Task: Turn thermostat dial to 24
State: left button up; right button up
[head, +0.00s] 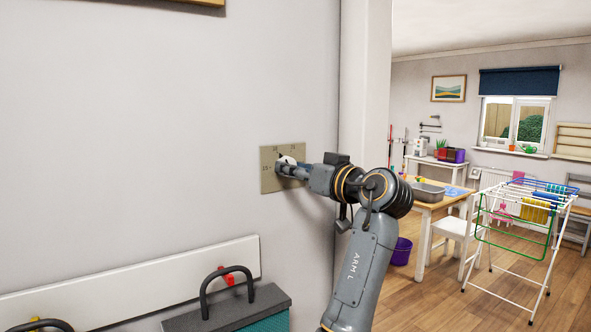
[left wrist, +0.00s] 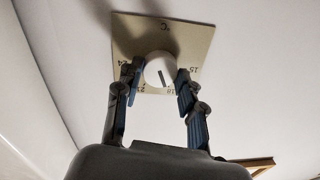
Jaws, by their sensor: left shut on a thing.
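The thermostat is a beige plate (head: 268,182) on the wall, with a white round dial (head: 287,160) on it. In the left wrist view, the plate (left wrist: 178,35) carries a °C mark and numbers 15, 18, 21 and 24, seen turned around. The dial (left wrist: 155,68) has a dark pointer line that points toward the picture's bottom, close to the 18. My left gripper (head: 288,169) reaches in from the right in the head view and is shut on the dial. In the left wrist view its fingers (left wrist: 159,78) flank the dial. My right gripper is not in view.
A white board (head: 130,278) runs low along the wall, with a grey box with a dark handle (head: 228,307) in front. A wall corner (head: 363,100) stands right of the plate. Farther right are a table (head: 423,195), white chair (head: 452,226) and drying rack (head: 515,238).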

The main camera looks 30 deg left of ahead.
pick_arm(q)
jog(key=shift+s+f+m+t+p, duration=0.1)
jog(key=shift+m+t+p, duration=0.3)
jog(key=shift+m+p, duration=2.85)
jog(key=shift+r+m+t+p, duration=0.1)
jog(key=shift+m+t+p, duration=0.3)
jog(key=shift+m+p, duration=2.8)
jog(key=shift+s+f+m+t+p, duration=0.1)
jog(key=shift+m+t+p, duration=0.5)
jog(key=shift+m, duration=5.05)
jog(key=o, duration=1.2)
jog(key=shift+w, duration=0.1)
